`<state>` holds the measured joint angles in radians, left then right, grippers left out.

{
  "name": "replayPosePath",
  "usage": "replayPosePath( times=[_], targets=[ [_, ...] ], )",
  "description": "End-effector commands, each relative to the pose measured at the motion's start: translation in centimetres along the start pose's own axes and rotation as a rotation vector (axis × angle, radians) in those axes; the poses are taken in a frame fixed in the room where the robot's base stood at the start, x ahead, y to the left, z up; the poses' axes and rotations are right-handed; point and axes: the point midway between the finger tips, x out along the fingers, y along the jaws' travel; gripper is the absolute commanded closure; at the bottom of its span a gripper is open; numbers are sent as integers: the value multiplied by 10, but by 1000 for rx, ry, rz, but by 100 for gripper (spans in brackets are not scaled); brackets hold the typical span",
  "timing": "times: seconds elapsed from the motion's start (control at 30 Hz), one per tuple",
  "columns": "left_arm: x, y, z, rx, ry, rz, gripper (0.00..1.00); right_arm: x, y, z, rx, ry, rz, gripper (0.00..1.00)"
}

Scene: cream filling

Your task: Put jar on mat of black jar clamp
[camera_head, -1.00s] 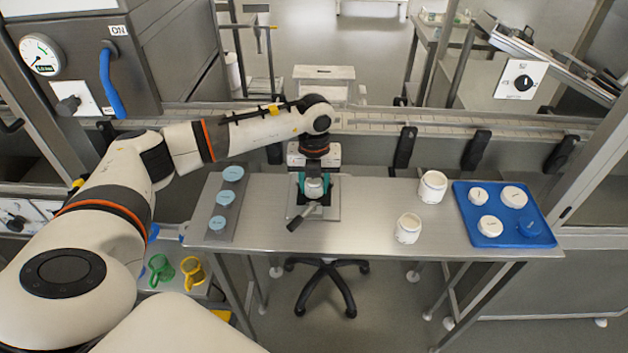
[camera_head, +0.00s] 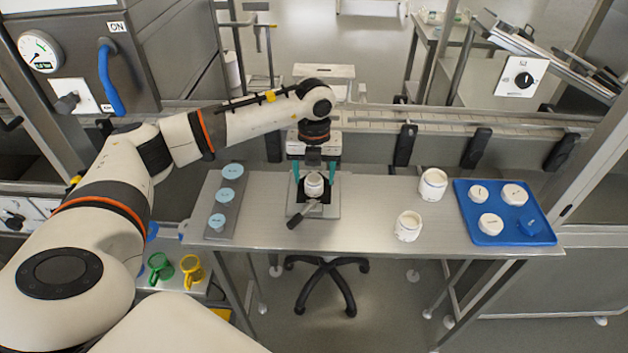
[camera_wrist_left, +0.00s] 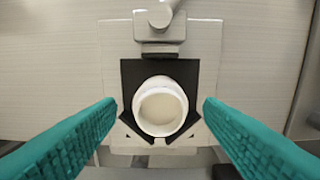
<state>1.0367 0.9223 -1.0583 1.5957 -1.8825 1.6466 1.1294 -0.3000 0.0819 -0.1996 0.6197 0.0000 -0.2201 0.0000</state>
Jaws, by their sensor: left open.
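A white open jar (camera_head: 314,185) stands upright on the black mat of the jar clamp (camera_head: 333,211). In the left wrist view the jar (camera_wrist_left: 160,107) sits on the black mat (camera_wrist_left: 131,72), toward the mat's near edge, with the clamp's jaw block (camera_wrist_left: 160,27) apart from it on the far side. My left gripper (camera_head: 315,172) points down over the clamp. Its teal fingers are open, one on each side of the jar and clear of it. My right gripper is not in view.
Two more white jars (camera_head: 433,185) (camera_head: 408,226) stand on the steel table to the right. A blue tray (camera_head: 506,240) with several white lids lies at the right end. A grey strip (camera_head: 233,216) with three light-blue lids lies at the left. The table between clamp and tray is mostly clear.

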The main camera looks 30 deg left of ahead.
Motion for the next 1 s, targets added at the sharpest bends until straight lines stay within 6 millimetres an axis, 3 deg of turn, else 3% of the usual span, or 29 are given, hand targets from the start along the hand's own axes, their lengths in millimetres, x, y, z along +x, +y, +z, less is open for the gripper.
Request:
replayPosePath(
  times=[0.2, 0.43, 0.6, 1.0],
  targets=[
    [-48, 1, -1, 1, 4, 4, 38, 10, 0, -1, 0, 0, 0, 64],
    [-85, 1, -1, 0, 2, 2, 38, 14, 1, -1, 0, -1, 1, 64],
    [-94, 0, 0, 0, 0, 1, 38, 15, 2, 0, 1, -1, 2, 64],
    [-95, 0, 0, 0, 0, 0, 38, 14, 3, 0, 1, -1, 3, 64]
  ],
)
